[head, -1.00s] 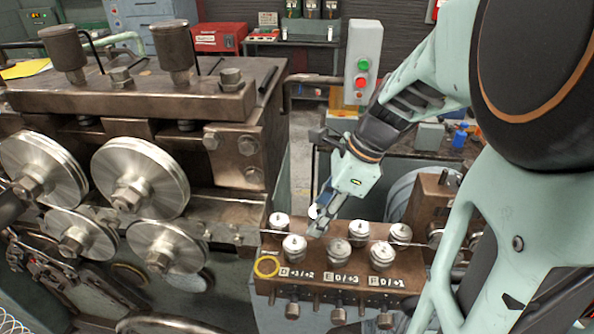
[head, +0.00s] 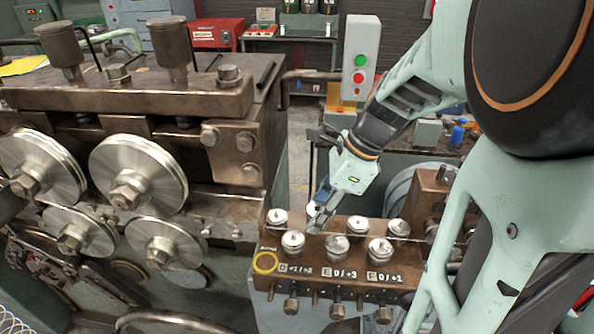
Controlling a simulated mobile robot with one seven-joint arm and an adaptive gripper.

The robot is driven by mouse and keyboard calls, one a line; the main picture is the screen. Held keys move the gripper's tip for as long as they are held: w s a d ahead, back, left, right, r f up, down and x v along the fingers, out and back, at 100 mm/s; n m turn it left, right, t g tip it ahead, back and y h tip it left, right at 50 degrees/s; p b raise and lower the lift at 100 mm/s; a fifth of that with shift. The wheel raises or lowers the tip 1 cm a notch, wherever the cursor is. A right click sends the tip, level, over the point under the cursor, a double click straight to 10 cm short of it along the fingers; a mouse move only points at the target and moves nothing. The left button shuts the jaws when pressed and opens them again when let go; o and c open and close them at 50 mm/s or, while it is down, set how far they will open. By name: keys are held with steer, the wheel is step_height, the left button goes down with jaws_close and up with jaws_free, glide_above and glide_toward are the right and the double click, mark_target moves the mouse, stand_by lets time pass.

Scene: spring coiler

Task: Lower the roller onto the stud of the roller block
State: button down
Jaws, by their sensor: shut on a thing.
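The roller block (head: 314,256) is a brown steel block at bottom centre in the head view. Several silver rollers sit on its top, such as the front left one (head: 292,242), the front middle one (head: 337,247) and the front right one (head: 380,250). My gripper (head: 315,218) reaches down from the upper right to the back left part of the block. It is shut on a pale roller (head: 312,207), mostly hidden by the fingers. The held roller is between the back left roller (head: 277,219) and the back middle one (head: 358,226). The stud is hidden; I cannot tell whether the roller touches it.
Adjusting screws (head: 291,306) stick out below. Large feed rollers (head: 138,175) stand left. A button box (head: 361,62) stands behind. Neighbouring rollers are close to my fingers.

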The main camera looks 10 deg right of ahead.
steer(key=shift+f+b, duration=0.8)
steer(key=shift+f, duration=0.65)
steer(key=c, duration=1.4)
jaws_free()
steer(key=shift+o, duration=0.2)
